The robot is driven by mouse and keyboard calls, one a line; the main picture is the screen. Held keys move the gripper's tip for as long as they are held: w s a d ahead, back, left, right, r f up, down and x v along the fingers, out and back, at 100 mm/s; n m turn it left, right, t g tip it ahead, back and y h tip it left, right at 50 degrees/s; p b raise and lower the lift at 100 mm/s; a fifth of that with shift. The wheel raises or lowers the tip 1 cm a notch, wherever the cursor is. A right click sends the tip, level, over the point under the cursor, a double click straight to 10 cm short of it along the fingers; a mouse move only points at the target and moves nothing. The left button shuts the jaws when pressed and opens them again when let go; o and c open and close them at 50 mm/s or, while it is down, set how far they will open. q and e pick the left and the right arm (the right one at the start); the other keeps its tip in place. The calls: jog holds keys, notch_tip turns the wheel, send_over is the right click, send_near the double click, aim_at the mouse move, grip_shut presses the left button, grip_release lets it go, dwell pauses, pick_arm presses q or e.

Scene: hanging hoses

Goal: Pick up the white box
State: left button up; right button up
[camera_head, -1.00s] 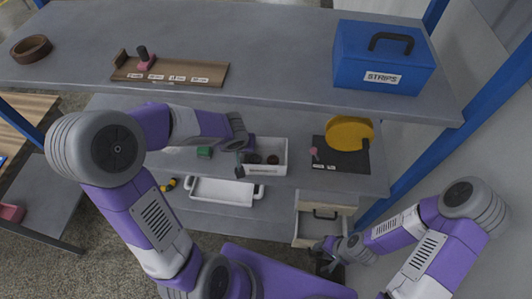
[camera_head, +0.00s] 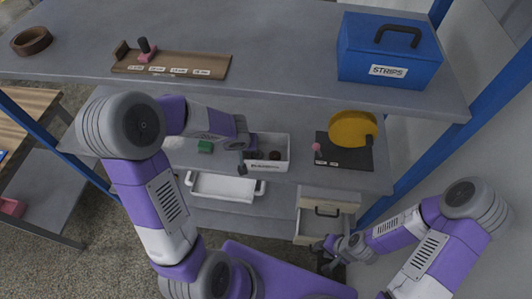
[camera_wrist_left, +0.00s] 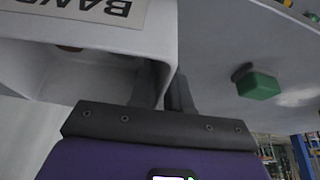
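The white box (camera_head: 283,166) is an open-topped bin with a front label, standing on the middle shelf with dark round items inside. Its label and wall (camera_wrist_left: 110,38) fill the upper left of the left wrist view. My left gripper (camera_head: 243,162) is at the box's left end. In the left wrist view its fingers (camera_wrist_left: 167,92) are close together with the box's side wall between them, one inside and one outside. My right gripper (camera_head: 326,252) is low, beside the open drawer and away from the box; its finger gap is unclear.
A green block (camera_head: 205,146) lies left of the box; a yellow disc (camera_head: 352,129) on a dark board stands to the right. The upper shelf holds a blue STRIPS case (camera_head: 388,50). A white tray (camera_head: 222,188) is below, and an open drawer (camera_head: 318,223) is lower right.

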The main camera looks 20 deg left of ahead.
pick_arm(q)
jog(key=shift+f+b, duration=0.2)
jog(key=shift+b, duration=0.25)
jog(key=shift+c, duration=0.5)
grip_shut()
